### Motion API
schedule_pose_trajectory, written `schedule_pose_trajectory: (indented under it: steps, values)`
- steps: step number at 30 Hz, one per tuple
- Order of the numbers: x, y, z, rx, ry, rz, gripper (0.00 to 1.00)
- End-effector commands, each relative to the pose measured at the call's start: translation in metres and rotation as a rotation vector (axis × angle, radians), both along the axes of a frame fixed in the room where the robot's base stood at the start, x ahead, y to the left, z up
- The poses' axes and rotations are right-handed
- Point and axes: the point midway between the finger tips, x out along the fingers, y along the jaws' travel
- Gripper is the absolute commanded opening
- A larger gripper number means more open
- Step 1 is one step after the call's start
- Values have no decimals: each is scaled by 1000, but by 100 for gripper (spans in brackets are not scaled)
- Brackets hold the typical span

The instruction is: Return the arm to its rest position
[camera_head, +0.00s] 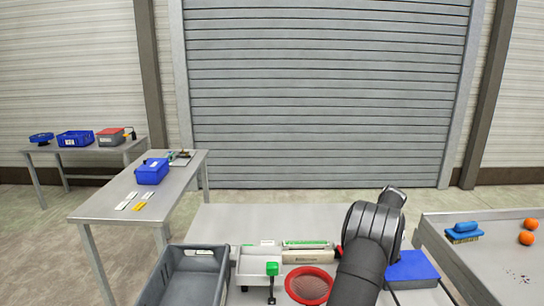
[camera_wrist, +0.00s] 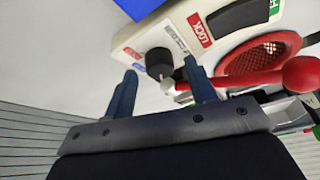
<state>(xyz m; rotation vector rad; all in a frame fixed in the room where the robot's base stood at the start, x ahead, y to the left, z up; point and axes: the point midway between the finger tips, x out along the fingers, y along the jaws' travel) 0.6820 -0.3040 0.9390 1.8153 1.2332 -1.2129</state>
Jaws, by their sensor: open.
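My gripper (camera_wrist: 163,78) shows its two blue fingers apart in the wrist view. Beyond them is a pale device (camera_wrist: 225,25) with a red LOCK label and a black knob (camera_wrist: 159,63). The knob appears between the fingertips in the picture; whether they touch it I cannot tell. A lever with a red ball end (camera_wrist: 303,75) reaches in from the right. In the head view my dark arm (camera_head: 370,250) extends over the right part of the middle table, and the gripper itself is hidden there.
A right-hand table (camera_head: 470,258) holds a blue brush (camera_head: 464,232) and orange balls (camera_head: 526,238). The middle table's back is clear.

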Motion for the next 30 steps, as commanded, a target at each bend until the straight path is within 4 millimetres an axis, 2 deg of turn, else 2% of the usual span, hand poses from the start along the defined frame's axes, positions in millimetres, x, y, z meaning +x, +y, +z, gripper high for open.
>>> schedule_pose_trajectory:
  steps: [6, 17, 23, 30]
  values:
    - [1, 4, -8, 0, 0, 0, 52]
    - [1, 2, -5, -1, -1, -2, 52]
    - [-2, -7, 18, -2, -3, -1, 52]
    - [-9, -25, 62, -2, -3, -2, 52]
